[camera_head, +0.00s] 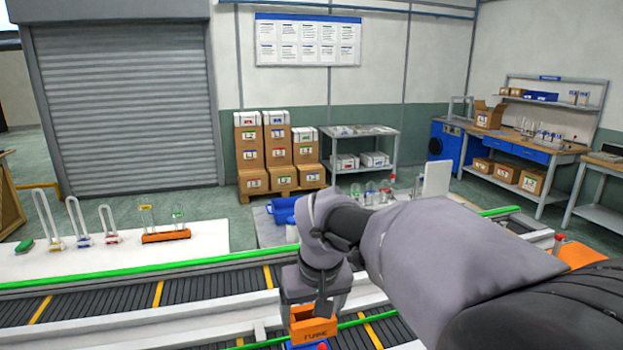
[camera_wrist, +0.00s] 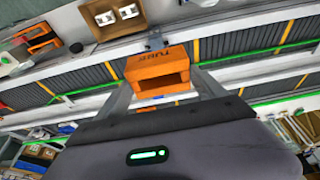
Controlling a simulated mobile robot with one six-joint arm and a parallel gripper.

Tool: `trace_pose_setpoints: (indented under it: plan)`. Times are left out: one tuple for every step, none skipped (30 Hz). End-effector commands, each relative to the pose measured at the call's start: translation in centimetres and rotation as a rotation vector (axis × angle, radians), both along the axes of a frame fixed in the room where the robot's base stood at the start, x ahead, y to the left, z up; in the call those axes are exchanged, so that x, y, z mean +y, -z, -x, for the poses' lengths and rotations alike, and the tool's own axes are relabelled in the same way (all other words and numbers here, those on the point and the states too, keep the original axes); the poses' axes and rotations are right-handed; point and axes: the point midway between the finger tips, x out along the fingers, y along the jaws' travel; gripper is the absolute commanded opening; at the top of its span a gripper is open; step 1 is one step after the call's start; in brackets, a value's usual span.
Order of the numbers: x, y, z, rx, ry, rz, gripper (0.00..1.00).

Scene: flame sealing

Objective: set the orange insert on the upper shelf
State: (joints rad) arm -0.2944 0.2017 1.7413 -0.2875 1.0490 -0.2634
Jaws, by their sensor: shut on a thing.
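The orange insert (camera_head: 312,323), a small block-like piece with dark lettering on its face, is held below my gripper (camera_head: 314,305) at the lower middle of the head view. In the wrist view the insert (camera_wrist: 158,68) sits between the two grey fingers of my gripper (camera_wrist: 160,85), which is shut on it. It hangs above the conveyor area. Two raised shelves show at the back: the top of a grey metal rack (camera_head: 358,131) and a narrow shelf over the blue workbench (camera_head: 560,103). I cannot tell which is the upper shelf.
A conveyor with green rails (camera_head: 160,265) runs across the front. A white table (camera_head: 110,252) at the left bears several glass loops and an orange rack (camera_head: 166,236). Blue bins (camera_head: 283,209) lie beyond the conveyor. Stacked cartons (camera_head: 250,150) stand beside the metal rack.

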Motion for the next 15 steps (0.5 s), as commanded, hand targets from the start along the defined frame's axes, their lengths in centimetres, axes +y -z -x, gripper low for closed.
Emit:
trace_pose_setpoints:
  plan:
    - [-0.6, 1.3, 0.0, 0.003, 0.009, 0.002, 0.31]
    - [-0.9, 1.9, 0.0, 0.004, 0.014, 0.003, 0.31]
    - [-1.3, 2.8, 0.0, 0.004, 0.021, 0.003, 0.31]
    - [-1.6, 3.4, 0.0, 0.005, 0.027, 0.004, 0.31]
    - [-1.9, 4.0, 0.0, 0.006, 0.031, 0.005, 0.31]
    - [-2.4, 5.0, 0.1, 0.005, 0.039, 0.006, 0.31]
    - [-2.8, 5.8, 0.1, 0.006, 0.045, 0.007, 0.31]
    - [-3.2, 6.6, 0.2, 0.006, 0.052, 0.007, 0.31]
    - [-3.8, 7.8, 0.3, 0.007, 0.063, 0.007, 0.31]
    - [-4.3, 8.8, 0.4, 0.007, 0.072, 0.007, 0.31]
    - [-4.8, 9.8, 0.6, 0.007, 0.079, 0.008, 0.31]
    - [-5.6, 11.3, 0.8, 0.008, 0.094, 0.008, 0.31]
    - [-6.2, 12.5, 1.1, 0.009, 0.106, 0.008, 0.31]
    - [-6.8, 13.8, 1.4, 0.01, 0.117, 0.009, 0.31]
    - [-7.7, 15.5, 1.8, 0.01, 0.134, 0.007, 0.31]
